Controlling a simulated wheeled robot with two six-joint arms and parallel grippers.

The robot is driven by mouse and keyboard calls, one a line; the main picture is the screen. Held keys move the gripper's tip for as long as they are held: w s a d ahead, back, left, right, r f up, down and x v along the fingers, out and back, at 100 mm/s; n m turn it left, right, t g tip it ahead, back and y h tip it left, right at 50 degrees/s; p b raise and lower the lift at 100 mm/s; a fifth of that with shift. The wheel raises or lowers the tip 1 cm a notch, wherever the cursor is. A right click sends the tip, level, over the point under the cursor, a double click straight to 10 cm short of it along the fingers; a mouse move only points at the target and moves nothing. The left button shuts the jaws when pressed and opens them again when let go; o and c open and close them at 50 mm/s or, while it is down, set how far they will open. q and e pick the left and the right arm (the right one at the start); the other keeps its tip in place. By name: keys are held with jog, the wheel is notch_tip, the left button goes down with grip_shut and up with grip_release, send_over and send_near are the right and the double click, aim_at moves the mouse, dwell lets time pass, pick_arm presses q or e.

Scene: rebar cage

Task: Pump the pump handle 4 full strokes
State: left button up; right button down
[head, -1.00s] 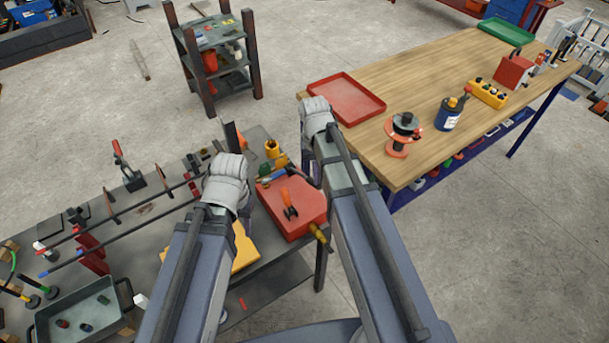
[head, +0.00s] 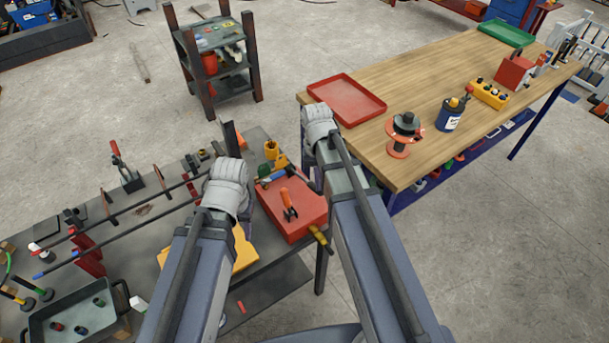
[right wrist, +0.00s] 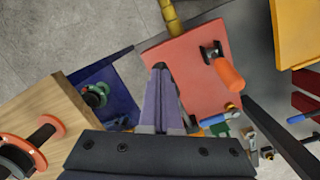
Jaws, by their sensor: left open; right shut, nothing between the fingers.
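A red box (head: 295,222) stands on the dark bench. An upright orange handle (head: 287,203) on a dark bracket rises from its top; it looks like the pump handle, though I cannot be sure. In the right wrist view the orange handle (right wrist: 228,74) is to the right of my shut, empty right gripper (right wrist: 160,70). Those fingers overlap the left part of the red box (right wrist: 185,65) in that view, apart from the handle. My left gripper (head: 228,178) is open, left of the box; its fingers are mostly hidden behind its wrist.
The wooden table (head: 430,100) at right carries a red tray (head: 346,98), an orange spool (head: 404,142) and a blue can (head: 451,113). Dark rods (head: 130,206), a grey bin (head: 75,312) and a yellow plate (head: 243,248) are on the dark bench. Open floor lies at lower right.

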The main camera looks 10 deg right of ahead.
aim_at(321, 194)
pick_arm(q)
jog(key=shift+f+b, duration=0.65)
pick_arm(e)
jog(key=shift+s+f, duration=0.2)
jog(key=shift+f, duration=0.5)
pick_arm(q)
jog(key=shift+f+b, duration=0.7)
pick_arm(e)
jog(key=shift+s+d+f, duration=0.1)
jog(key=shift+s+f, duration=0.1)
jog(key=shift+f, duration=0.55)
pick_arm(q)
jog(key=shift+f+b, duration=0.65)
jog(key=shift+b, duration=0.05)
pick_arm(e)
jog(key=shift+s+f, duration=0.1)
jog(key=shift+f, duration=0.5)
pick_arm(q)
jog(key=shift+f, duration=0.15)
pick_arm(e)
jog(key=shift+f, duration=0.1)
